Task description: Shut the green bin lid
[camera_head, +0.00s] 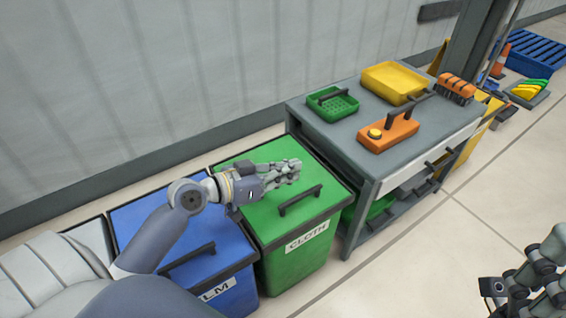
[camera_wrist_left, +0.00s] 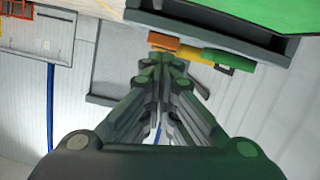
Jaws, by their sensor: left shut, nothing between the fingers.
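The green bin (camera_head: 293,262), labelled CLOTH, stands between a blue bin and a grey cart. Its green lid (camera_head: 258,222) lies down over the top, with a dark bar handle (camera_head: 300,200) near the front. I see no clear gap under the lid's front edge. My left gripper (camera_head: 292,170) is shut and empty, over the back part of the lid, behind the handle. I cannot tell whether it touches the lid. The left wrist view shows the shut fingers (camera_wrist_left: 163,62). My right gripper (camera_head: 535,280) is partly in view at the lower right, away from the bin; its jaws are unclear.
The blue bin (camera_head: 232,292) with its lid down is left of the green one, under my left arm. The front floor is clear.

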